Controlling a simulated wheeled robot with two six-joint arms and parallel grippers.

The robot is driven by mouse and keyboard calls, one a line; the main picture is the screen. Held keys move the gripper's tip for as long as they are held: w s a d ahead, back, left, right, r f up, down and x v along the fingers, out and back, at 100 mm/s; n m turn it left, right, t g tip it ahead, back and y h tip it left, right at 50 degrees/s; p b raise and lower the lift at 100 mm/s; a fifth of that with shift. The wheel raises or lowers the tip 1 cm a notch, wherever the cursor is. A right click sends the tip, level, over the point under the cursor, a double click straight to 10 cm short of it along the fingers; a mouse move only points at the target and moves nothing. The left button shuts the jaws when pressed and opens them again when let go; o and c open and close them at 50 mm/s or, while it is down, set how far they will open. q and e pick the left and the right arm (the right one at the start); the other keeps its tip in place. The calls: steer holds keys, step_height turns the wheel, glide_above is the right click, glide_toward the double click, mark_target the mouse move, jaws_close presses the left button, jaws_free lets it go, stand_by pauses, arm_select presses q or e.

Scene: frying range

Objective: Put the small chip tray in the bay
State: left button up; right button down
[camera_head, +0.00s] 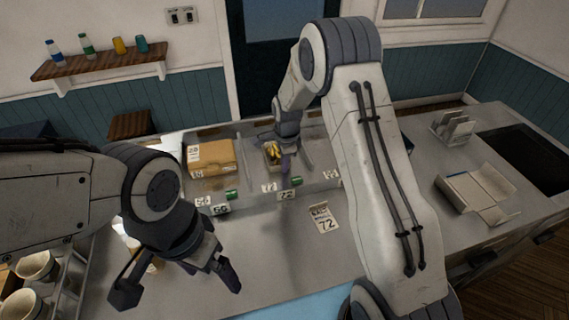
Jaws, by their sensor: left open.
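The small chip tray (267,148), with yellow chips in it, is at the back of the counter, in the row of bays. My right gripper (287,163) is at the tray's right side, pointing down. The arm and its small size in view hide whether its jaws are shut on the tray. A bay (262,173) with low dividers lies around the tray, and number labels stand along its front edge. I cannot tell whether the tray rests on the bay floor. My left gripper (180,284) is open and empty above the front left of the counter.
A cardboard box (212,157) fills the bay to the left. Small green items (296,181) sit by the labels. A card reading 72 (323,218) lies on the counter. Cups (35,268) stand at lower left; an open carton (475,192) is at right. The front middle counter is clear.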

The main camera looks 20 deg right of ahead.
steer(key=c, duration=1.1)
jaws_free()
